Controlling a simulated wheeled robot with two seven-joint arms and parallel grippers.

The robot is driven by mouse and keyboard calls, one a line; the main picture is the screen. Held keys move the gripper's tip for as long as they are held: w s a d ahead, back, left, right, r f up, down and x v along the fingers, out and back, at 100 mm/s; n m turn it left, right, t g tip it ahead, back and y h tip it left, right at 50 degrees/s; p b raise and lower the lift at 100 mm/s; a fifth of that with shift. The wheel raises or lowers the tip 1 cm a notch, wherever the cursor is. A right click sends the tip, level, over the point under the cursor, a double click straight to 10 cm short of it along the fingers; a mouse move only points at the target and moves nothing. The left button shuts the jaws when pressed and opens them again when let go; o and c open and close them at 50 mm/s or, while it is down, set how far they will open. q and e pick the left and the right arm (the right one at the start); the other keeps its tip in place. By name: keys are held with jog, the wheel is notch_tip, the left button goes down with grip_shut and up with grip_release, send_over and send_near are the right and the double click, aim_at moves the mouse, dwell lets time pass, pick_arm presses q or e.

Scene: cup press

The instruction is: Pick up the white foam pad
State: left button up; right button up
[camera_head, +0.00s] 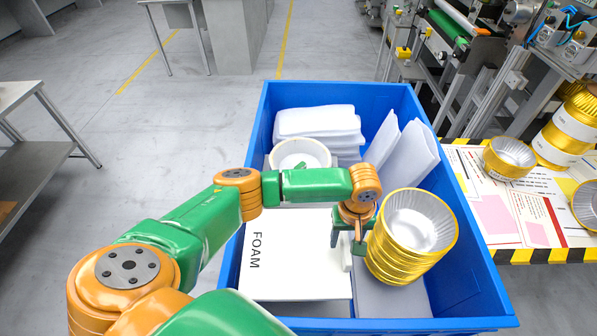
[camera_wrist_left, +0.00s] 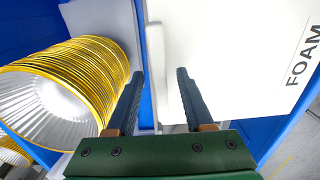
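A flat white foam pad (camera_head: 300,272) printed "FOAM" lies in the front left of the blue bin. The wrist view shows its white face and lettering at the right (camera_wrist_left: 240,50). My left gripper (camera_head: 348,245) points down at the pad's right edge, beside the stacked cups. Its two dark fingers (camera_wrist_left: 159,76) are apart. A narrow white strip (camera_wrist_left: 157,75) shows between them along the pad's edge; I cannot tell whether it belongs to the pad. No contact is clear. My right gripper is not in view.
The blue bin (camera_head: 468,235) has raised walls. Gold-rimmed stacked cups (camera_head: 410,235) stand close right of the gripper. A white round container (camera_head: 300,155) and folded white sheets (camera_head: 318,122) lie behind, with more sheets (camera_head: 415,155) back right. A table with cups (camera_head: 510,155) stands right.

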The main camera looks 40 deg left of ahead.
pick_arm(q)
jog(key=shift+s+r, duration=0.1)
jog(key=shift+s, duration=0.1)
grip_shut()
jog(key=shift+w, duration=0.1)
dwell(0.9)
